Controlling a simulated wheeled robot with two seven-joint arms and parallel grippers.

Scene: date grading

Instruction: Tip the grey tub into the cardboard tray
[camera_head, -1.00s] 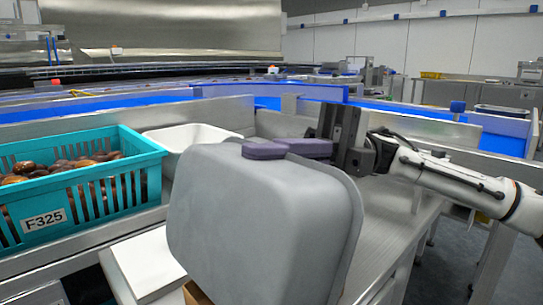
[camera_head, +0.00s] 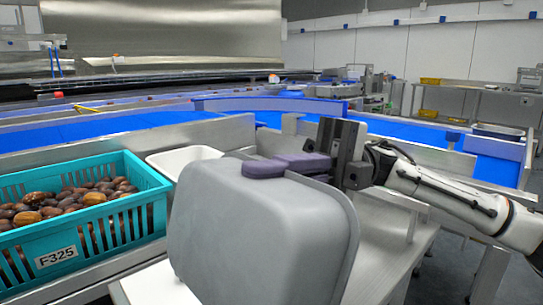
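The grey tub (camera_head: 260,235) fills the lower middle of the view. It is tipped on its side, its outer bottom and walls toward me and its rim at the right, so its inside is hidden. My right gripper (camera_head: 292,164) reaches in from the right, its purple-padded fingers at the tub's upper edge. It appears shut on the tub, though the far side of the grip is hidden. The cardboard tray does not show now; the tub covers the area below it. My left gripper is not in view.
A teal crate (camera_head: 100,227) labelled F325, holding brown dates (camera_head: 62,205), stands at the left. A white tub (camera_head: 180,160) sits behind the grey tub. A white flat-topped object (camera_head: 150,286) is at the lower left. A blue conveyor (camera_head: 400,132) runs behind.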

